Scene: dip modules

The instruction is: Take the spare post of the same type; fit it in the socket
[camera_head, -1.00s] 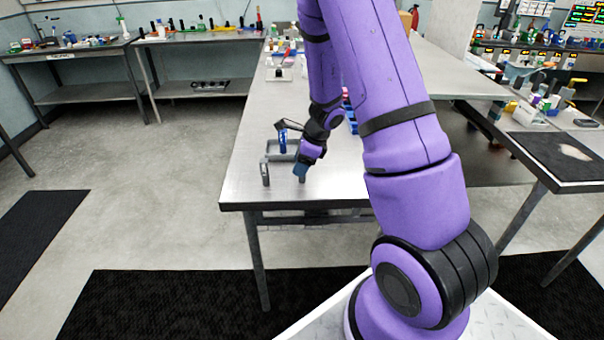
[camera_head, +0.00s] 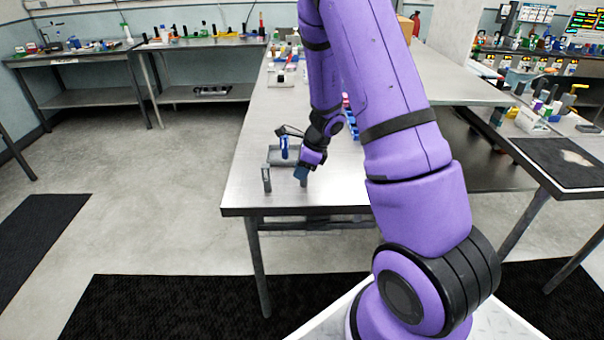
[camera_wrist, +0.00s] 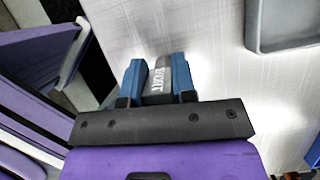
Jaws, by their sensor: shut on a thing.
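My gripper (camera_head: 301,173) is low over the near part of the metal table. In the wrist view its blue fingers (camera_wrist: 158,80) are shut on a grey post (camera_wrist: 160,75) with dark lettering that seems to read SHORT. The fingers hide its sides; whether it touches the table is unclear. Another upright grey piece (camera_head: 266,179) stands on the table left of my gripper in the head view; its type is too small to tell. I cannot make out the socket.
The tray's edge shows at the upper right of the wrist view (camera_wrist: 252,35). The table's (camera_head: 250,198) near edge is close.

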